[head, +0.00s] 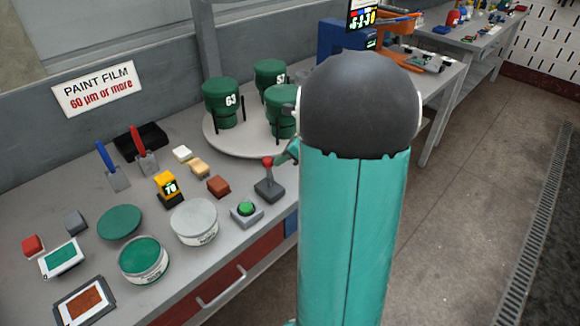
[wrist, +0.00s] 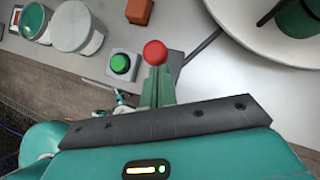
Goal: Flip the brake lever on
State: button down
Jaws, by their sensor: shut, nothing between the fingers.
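The brake lever is a short stick with a red ball knob (head: 267,162) on a dark grey base (head: 270,189), near the table's front edge. In the head view my gripper (head: 288,153) is just right of the knob, partly hidden behind my own arm. In the wrist view the red knob (wrist: 155,53) shows right at the tips of my green gripper fingers (wrist: 157,80). The fingers are shut with nothing between them. They overlap the knob in this view, and I cannot tell whether they touch it. The stick is mostly hidden there.
A green push button (head: 246,209) on a grey box is left of the lever. A round turntable (head: 225,145) with green cylinders stands behind it. Tins (head: 195,222), scrapers (head: 118,180) and small blocks (head: 218,186) cover the table's left. The floor (head: 470,190) at right is clear.

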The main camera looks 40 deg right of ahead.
jog(key=w+g, duration=0.3)
jog(key=w, duration=0.3)
jog(key=shift+r+m+g, duration=0.15)
jog(key=shift+m+g, duration=0.15)
jog(key=shift+m, duration=0.1)
jog(key=shift+w+a, duration=0.2)
jog(key=s+d+v, duration=0.1)
jog(key=v, duration=1.2)
jog(key=shift+s+f, duration=0.25)
jog(key=shift+s, duration=0.15)
